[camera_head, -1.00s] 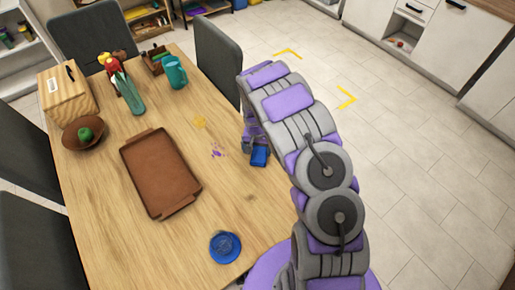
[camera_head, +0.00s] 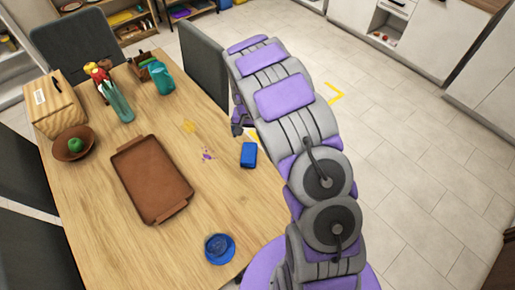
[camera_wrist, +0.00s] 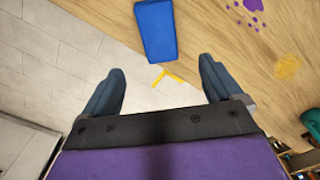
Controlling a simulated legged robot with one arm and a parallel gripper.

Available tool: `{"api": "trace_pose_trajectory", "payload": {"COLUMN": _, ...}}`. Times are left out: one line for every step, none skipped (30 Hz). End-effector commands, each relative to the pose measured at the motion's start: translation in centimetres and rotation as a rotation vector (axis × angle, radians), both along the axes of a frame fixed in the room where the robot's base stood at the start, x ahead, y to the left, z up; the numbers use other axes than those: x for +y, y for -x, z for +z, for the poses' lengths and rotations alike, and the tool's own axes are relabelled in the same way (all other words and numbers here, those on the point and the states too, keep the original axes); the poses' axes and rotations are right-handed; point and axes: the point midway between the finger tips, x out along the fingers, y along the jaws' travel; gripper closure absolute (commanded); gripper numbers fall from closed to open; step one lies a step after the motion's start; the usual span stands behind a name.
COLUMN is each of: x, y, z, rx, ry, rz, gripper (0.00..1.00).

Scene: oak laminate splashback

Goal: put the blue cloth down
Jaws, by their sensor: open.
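The blue cloth (camera_head: 249,155) lies on the wooden table near its right edge, as a small folded block. It also shows in the wrist view (camera_wrist: 156,31), beyond the fingertips and apart from them. My gripper (camera_wrist: 160,84) is open and empty, its two dark fingers spread wide. In the head view my gripper (camera_head: 238,128) is mostly hidden behind my arm, past the table's right edge.
The table (camera_head: 100,210) holds a brown tray (camera_head: 150,180), a blue plate (camera_head: 219,249), a bowl (camera_head: 73,143) with a green fruit, a teal pitcher (camera_head: 162,80) and a wooden box (camera_head: 55,103). Purple (camera_head: 208,154) and yellow (camera_head: 189,126) stains mark the tabletop. A grey chair (camera_head: 204,62) stands behind.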

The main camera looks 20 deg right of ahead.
Motion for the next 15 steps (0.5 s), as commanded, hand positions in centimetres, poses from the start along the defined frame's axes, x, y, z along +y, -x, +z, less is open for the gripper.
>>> {"api": "trace_pose_trajectory", "payload": {"x": 0.0, "y": 0.0, "z": 0.2, "rx": 0.0, "ry": 0.0, "rz": 0.0, "gripper": 0.08}}
{"api": "trace_pose_trajectory", "payload": {"x": 0.0, "y": 0.0, "z": 0.3, "rx": 0.0, "ry": 0.0, "rz": 0.0, "gripper": 0.08}}
{"api": "trace_pose_trajectory", "payload": {"x": 0.1, "y": 0.0, "z": 0.4, "rx": 0.001, "ry": 0.002, "rz": 0.0, "gripper": 0.08}}
{"api": "trace_pose_trajectory", "payload": {"x": 0.1, "y": 0.1, "z": 0.5, "rx": 0.0, "ry": 0.003, "rz": 0.001, "gripper": 0.08}}
{"api": "trace_pose_trajectory", "payload": {"x": 0.1, "y": 0.2, "z": 0.8, "rx": 0.0, "ry": 0.005, "rz": 0.002, "gripper": 0.08}}
{"api": "trace_pose_trajectory", "payload": {"x": 0.0, "y": 0.5, "z": 1.3, "rx": 0.0, "ry": 0.009, "rz": 0.003, "gripper": 0.08}}
{"api": "trace_pose_trajectory", "payload": {"x": -0.1, "y": 0.8, "z": 1.8, "rx": 0.001, "ry": 0.011, "rz": 0.005, "gripper": 0.08}}
{"api": "trace_pose_trajectory", "payload": {"x": -0.2, "y": 1.1, "z": 2.4, "rx": 0.004, "ry": 0.014, "rz": 0.007, "gripper": 0.08}}
{"api": "trace_pose_trajectory", "payload": {"x": -0.4, "y": 1.7, "z": 3.4, "rx": 0.006, "ry": 0.019, "rz": 0.01, "gripper": 0.08}}
{"api": "trace_pose_trajectory", "payload": {"x": -0.5, "y": 2.2, "z": 4.4, "rx": 0.005, "ry": 0.023, "rz": 0.014, "gripper": 0.08}}
{"api": "trace_pose_trajectory", "payload": {"x": -0.6, "y": 2.7, "z": 5.4, "rx": 0.005, "ry": 0.026, "rz": 0.018, "gripper": 0.08}}
{"api": "trace_pose_trajectory", "payload": {"x": -0.7, "y": 3.6, "z": 6.7, "rx": 0.009, "ry": 0.03, "rz": 0.024, "gripper": 0.08}}
{"api": "trace_pose_trajectory", "payload": {"x": -0.9, "y": 4.4, "z": 7.7, "rx": 0.014, "ry": 0.033, "rz": 0.029, "gripper": 0.08}}
{"api": "trace_pose_trajectory", "payload": {"x": -1.1, "y": 5.3, "z": 8.6, "rx": 0.019, "ry": 0.034, "rz": 0.032, "gripper": 0.08}}
{"api": "trace_pose_trajectory", "payload": {"x": -1.2, "y": 6.3, "z": 9.8, "rx": 0.026, "ry": 0.034, "rz": 0.037, "gripper": 0.08}}
